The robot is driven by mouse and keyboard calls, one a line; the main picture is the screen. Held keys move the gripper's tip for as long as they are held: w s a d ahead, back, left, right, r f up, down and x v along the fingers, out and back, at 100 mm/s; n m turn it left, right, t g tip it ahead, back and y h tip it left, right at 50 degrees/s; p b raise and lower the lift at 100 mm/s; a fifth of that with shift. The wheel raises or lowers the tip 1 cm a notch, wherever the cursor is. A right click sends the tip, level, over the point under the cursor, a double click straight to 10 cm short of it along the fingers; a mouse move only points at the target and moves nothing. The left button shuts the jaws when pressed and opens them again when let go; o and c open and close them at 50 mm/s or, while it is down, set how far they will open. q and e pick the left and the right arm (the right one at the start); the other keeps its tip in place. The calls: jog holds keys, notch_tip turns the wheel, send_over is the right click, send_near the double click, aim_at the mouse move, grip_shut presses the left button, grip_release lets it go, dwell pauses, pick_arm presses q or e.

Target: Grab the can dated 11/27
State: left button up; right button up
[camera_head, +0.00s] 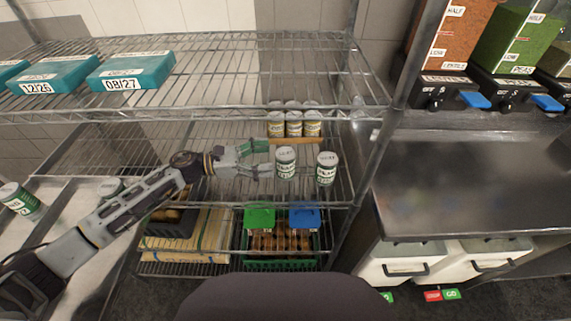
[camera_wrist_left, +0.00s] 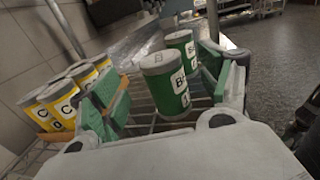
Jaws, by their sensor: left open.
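Two white-and-green cans stand upright on the middle wire shelf: a nearer can (camera_head: 286,163) and a can to its right (camera_head: 327,169). The print on their lids is too small to read as dates for sure. My left gripper (camera_head: 266,160) is open just left of the nearer can, its fingers pointing at it. In the left wrist view, the nearer can (camera_wrist_left: 166,86) shows between the open green-padded fingers (camera_wrist_left: 160,92), not gripped. The other can (camera_wrist_left: 182,48) stands behind it, close to the right finger. My right gripper is not in view.
Several yellow-labelled cans (camera_head: 294,125) stand in a wooden holder just behind, also left in the wrist view (camera_wrist_left: 58,103). A shelf post (camera_head: 365,170) rises at the right. Teal boxes (camera_head: 130,71) lie on the upper shelf. Another green can (camera_head: 20,201) is far left.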

aim_at(285, 153)
pick_arm(q)
jog(key=d, duration=0.1)
jog(key=d+p, duration=0.1)
jog(key=d, duration=0.1)
jog(key=w+d, duration=0.1)
jog(key=d, duration=0.1)
jog(key=shift+r, duration=0.1)
jog(key=shift+d+p, duration=0.4)
jog(key=shift+d, duration=0.15)
jog(key=c, duration=1.3)
